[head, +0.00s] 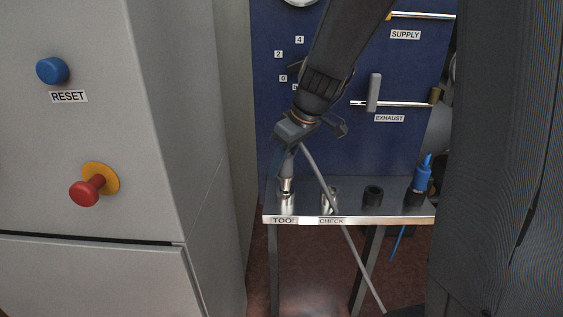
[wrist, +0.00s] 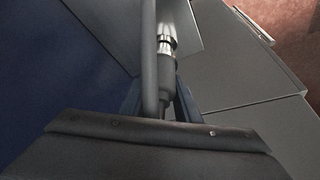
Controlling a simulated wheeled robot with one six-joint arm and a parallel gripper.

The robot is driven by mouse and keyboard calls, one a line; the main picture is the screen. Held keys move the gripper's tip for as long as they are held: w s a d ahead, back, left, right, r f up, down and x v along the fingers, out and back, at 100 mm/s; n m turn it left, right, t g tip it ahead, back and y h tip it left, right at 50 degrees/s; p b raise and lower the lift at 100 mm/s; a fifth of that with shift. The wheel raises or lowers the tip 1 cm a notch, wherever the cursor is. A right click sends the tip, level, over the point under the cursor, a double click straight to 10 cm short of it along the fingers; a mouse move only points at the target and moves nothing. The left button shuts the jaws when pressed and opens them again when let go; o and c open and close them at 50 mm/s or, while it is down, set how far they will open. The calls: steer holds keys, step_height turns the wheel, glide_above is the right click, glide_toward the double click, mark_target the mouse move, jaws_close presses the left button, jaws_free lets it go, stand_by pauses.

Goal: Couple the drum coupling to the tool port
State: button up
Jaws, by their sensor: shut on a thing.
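My gripper (head: 288,150) is shut on the drum coupling (head: 287,181), a grey body with a silver end and a grey hose. The coupling points down, roughly upright, over the tool port (head: 286,198) at the left end of the metal shelf. Its end meets the port in the head view; I cannot tell whether it is fully seated. In the wrist view the coupling (wrist: 167,75) runs between the fingers (wrist: 162,103), with silver rings (wrist: 166,42) at its far end. The hose (wrist: 148,60) covers part of it.
The check port (head: 329,199) is beside the tool port, partly behind the hose. A dark holder (head: 373,195) and a blue coupling (head: 422,178) are farther right on the shelf (head: 395,211). A grey cabinet (head: 120,215) stands left. An exhaust lever (head: 374,92) is on the blue panel.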

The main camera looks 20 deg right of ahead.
mark_target(282, 175)
steer(key=shift+f+b, duration=1.3)
steer(key=shift+f, duration=0.25)
steer(key=shift+f+b, duration=0.3)
steer(key=shift+b, duration=0.1)
steer(key=o, duration=1.2)
